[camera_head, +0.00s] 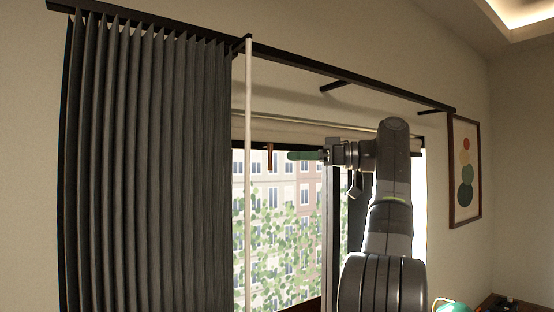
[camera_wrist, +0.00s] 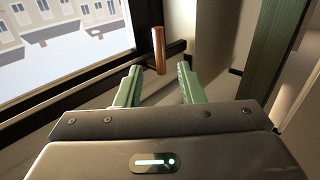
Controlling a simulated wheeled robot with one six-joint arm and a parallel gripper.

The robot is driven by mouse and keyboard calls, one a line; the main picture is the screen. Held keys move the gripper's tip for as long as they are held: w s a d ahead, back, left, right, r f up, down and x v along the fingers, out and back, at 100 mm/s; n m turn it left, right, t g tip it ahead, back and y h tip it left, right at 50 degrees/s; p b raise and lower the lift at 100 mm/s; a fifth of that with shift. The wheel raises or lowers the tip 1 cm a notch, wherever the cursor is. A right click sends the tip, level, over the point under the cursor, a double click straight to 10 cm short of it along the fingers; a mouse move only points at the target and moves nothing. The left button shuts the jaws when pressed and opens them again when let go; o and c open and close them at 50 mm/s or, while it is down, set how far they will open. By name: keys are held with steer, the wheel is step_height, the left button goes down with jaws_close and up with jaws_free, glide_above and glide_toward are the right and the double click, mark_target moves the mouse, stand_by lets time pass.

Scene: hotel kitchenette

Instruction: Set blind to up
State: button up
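The blind (camera_head: 285,131) is a pale beige band across the top of the window, with the glass clear below it. A small brown wooden pull (camera_head: 269,157) hangs at its lower edge. My gripper (camera_head: 303,155) is level with the pull and to its right in the head view. In the wrist view the pull (camera_wrist: 158,48) stands ahead of the two green fingers of my gripper (camera_wrist: 160,68), roughly centred between their tips. The fingers are apart and nothing is held. Whether the pull's lower end is between the tips is hard to tell. My arm hides the blind's right part.
A dark pleated curtain (camera_head: 150,170) hangs at the left from a black rail (camera_head: 340,78). A pale vertical pole (camera_head: 248,190) stands beside it. A framed picture (camera_head: 464,172) is on the right wall. A dark window frame (camera_wrist: 80,92) runs close to my fingers.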

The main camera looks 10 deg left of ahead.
steer(key=d, duration=0.4)
steer(key=shift+d, duration=0.25)
steer(key=shift+a, duration=0.1)
steer(key=a, duration=1.3)
steer(key=shift+a+p, duration=0.35)
steer(key=shift+d+f, duration=0.1)
steer(key=shift+d, duration=0.05)
